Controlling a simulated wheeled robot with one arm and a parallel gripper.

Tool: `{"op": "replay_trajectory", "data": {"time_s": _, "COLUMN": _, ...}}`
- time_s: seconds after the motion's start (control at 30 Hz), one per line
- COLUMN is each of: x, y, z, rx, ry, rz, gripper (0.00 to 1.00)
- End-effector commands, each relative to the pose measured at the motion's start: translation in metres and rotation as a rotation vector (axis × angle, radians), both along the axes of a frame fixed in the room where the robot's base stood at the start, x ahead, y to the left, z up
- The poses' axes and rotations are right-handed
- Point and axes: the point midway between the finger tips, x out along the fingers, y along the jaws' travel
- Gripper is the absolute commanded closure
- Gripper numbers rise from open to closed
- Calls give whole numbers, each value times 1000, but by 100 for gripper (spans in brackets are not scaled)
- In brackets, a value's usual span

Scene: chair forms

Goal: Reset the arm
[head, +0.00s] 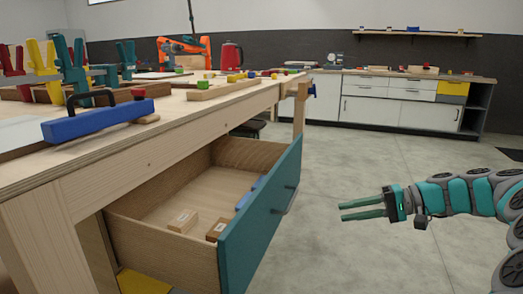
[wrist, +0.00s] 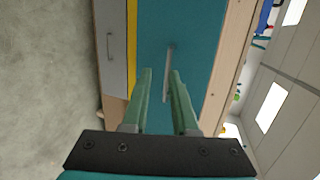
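My gripper (head: 362,208) is at the right of the head view, over open floor, on my teal and black arm. Its two green fingers are apart with nothing between them. In the wrist view my gripper (wrist: 159,74) points toward the teal drawer front (wrist: 200,45) and its grey handle (wrist: 168,70). In the head view the drawer (head: 190,188) is pulled out from the workbench, and its handle (head: 290,200) is apart from my gripper. Small wooden blocks (head: 183,220) and blue items lie in the drawer.
The wooden workbench (head: 120,150) fills the left, with a blue plane (head: 98,120), several clamps and a red kettle (head: 231,56) on top. White cabinets (head: 380,112) stand along the back wall. The floor (head: 350,165) between bench and cabinets is clear.

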Motion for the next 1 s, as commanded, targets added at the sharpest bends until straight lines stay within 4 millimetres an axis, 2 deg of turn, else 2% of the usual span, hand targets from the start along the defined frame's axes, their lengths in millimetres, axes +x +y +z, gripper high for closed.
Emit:
{"op": "replay_trajectory", "data": {"time_s": 0.17, "x": -28, "y": 47, "z": 8, "rx": -79, "ry": 42, "rz": 81, "gripper": 73}}
{"op": "replay_trajectory", "data": {"time_s": 0.27, "x": -53, "y": 78, "z": 8, "rx": -152, "ry": 72, "rz": 138, "gripper": 73}}
{"op": "replay_trajectory", "data": {"time_s": 0.4, "x": -101, "y": 119, "z": 2, "rx": -294, "ry": 120, "rz": 218, "gripper": 73}}
{"op": "replay_trajectory", "data": {"time_s": 0.53, "x": -148, "y": 142, "z": -9, "rx": -436, "ry": 156, "rz": 276, "gripper": 73}}
{"op": "replay_trajectory", "data": {"time_s": 0.67, "x": -195, "y": 151, "z": -23, "rx": -586, "ry": 187, "rz": 320, "gripper": 73}}
{"op": "replay_trajectory", "data": {"time_s": 0.77, "x": -230, "y": 150, "z": -35, "rx": -705, "ry": 203, "rz": 339, "gripper": 73}}
{"op": "replay_trajectory", "data": {"time_s": 0.87, "x": -263, "y": 141, "z": -47, "rx": -825, "ry": 215, "rz": 352, "gripper": 73}}
{"op": "replay_trajectory", "data": {"time_s": 1.0, "x": -306, "y": 120, "z": -62, "rx": -987, "ry": 227, "rz": 353, "gripper": 73}}
